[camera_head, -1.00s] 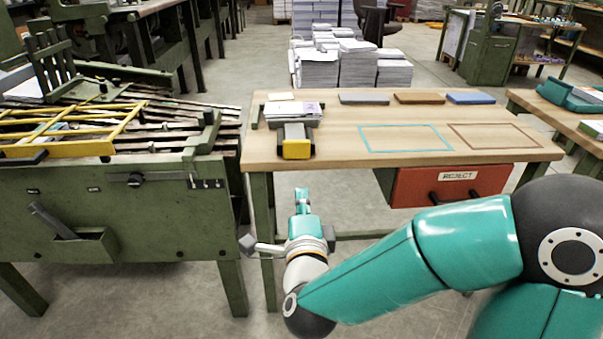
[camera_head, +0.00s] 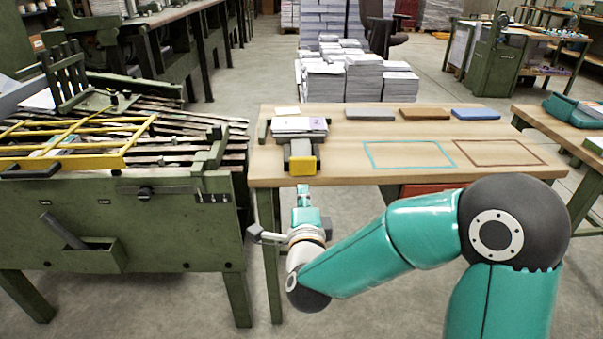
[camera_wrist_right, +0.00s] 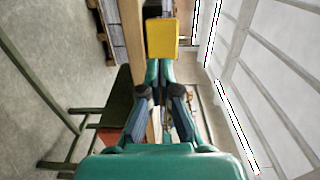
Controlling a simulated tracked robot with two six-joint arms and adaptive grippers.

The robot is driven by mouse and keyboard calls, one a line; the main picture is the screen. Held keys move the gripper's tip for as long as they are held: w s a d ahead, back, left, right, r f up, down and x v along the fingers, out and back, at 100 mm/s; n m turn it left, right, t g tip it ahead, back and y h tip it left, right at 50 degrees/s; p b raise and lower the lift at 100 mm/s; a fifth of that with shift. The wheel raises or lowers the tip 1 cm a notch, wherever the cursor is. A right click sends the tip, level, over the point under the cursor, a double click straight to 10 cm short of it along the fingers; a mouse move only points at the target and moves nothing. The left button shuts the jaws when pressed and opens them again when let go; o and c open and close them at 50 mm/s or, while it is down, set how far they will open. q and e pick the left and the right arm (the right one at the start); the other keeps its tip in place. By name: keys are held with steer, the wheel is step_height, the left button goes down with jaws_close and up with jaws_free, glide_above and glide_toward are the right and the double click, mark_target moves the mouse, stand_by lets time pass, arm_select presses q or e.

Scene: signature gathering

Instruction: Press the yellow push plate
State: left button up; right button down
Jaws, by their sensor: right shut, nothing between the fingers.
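The yellow push plate (camera_head: 303,166) faces me at the front edge of the wooden table, on the end of a grey device that holds a stack of papers (camera_head: 299,126). In the right wrist view the yellow plate (camera_wrist_right: 162,39) stands just beyond my fingertips. My right gripper (camera_head: 304,190) is shut and empty, just below and in front of the plate in the head view. In the right wrist view its closed fingers (camera_wrist_right: 160,68) point at the plate's lower edge; I cannot tell whether they touch it. My left gripper does not show.
The wooden table (camera_head: 350,178) carries grey, brown and blue pads (camera_head: 475,113) at the back and two taped outlines, teal (camera_head: 405,168) and brown. A green machine (camera_head: 120,225) with a yellow frame stands close on the left. The red drawer (camera_head: 430,188) is mostly hidden by my right arm.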

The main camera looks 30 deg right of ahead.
mark_target(301, 169)
steer(key=x, duration=0.7)
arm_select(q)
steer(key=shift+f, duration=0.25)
